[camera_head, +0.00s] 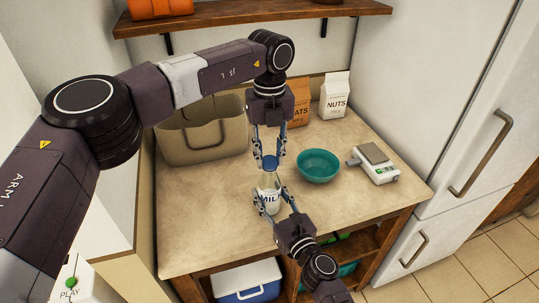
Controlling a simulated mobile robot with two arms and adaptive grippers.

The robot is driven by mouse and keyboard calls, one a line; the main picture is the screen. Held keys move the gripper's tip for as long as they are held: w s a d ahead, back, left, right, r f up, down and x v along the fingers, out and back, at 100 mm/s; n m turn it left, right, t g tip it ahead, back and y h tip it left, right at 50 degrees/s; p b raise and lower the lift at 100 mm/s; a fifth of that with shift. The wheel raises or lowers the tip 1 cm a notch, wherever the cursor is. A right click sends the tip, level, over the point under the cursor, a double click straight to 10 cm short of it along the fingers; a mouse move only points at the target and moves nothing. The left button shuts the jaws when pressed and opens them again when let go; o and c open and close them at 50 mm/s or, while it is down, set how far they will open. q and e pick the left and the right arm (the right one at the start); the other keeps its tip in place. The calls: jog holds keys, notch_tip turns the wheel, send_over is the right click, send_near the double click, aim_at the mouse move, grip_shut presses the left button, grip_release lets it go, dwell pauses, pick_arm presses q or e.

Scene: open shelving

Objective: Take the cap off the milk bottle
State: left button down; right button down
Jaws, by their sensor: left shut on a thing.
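The milk bottle (269,183) stands upright on the counter, with a white label. Its blue cap (270,162) is at the top of the neck; I cannot tell whether there is a gap between them. My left gripper (270,157) reaches down from above and is shut on the cap, one finger on each side. My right gripper (270,194) comes from the front edge, with its fingers on both sides of the bottle's body, apparently touching it. Part of the label is hidden by the fingers.
A teal bowl (319,166) is close to the right of the bottle, with a kitchen scale (374,162) beyond it. A beige basket (205,141) and food cartons (334,95) stand at the back. The counter's front left (200,230) is clear. A wooden shelf (250,17) hangs above.

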pick_arm(q)
jog(key=n, duration=1.5)
jog(key=shift+w+r, duration=0.1)
jog(key=shift+r, duration=0.15)
jog(key=shift+r, duration=0.95)
jog(key=shift+r, duration=0.1)
